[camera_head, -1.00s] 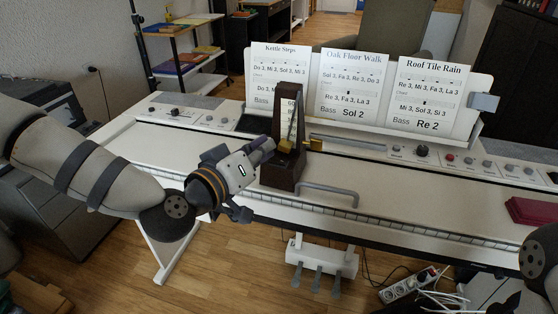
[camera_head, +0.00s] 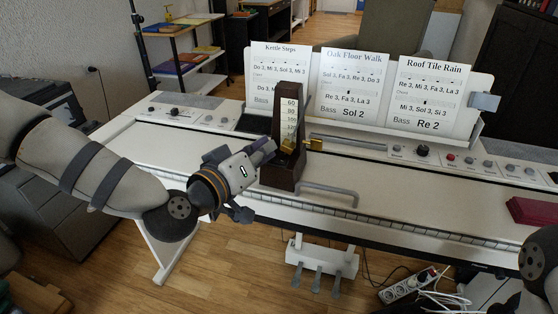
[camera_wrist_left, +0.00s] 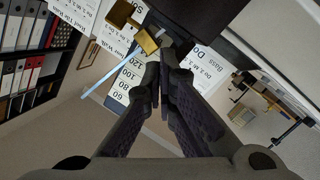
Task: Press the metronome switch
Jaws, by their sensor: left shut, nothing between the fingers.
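A dark brown metronome (camera_head: 286,165) with a pale number scale (camera_head: 289,112) stands upright on the white digital piano. Gold parts (camera_head: 316,144) show low on its front and at its right side; I cannot tell which one is the switch. In the left wrist view the scale (camera_wrist_left: 124,82), a thin bright rod (camera_wrist_left: 120,68) and gold blocks (camera_wrist_left: 145,40) show beyond my fingers. My left gripper (camera_head: 268,147) is shut and empty, its tips close to the metronome's left front; I cannot tell whether they touch. My right gripper is out of view.
The white piano (camera_head: 175,145) has a closed cover and knobs along its back panel. A music stand with three sheets (camera_head: 352,90) rises behind the metronome. A grey handle (camera_head: 330,190) lies right of it, and a dark red object (camera_head: 533,211) lies far right.

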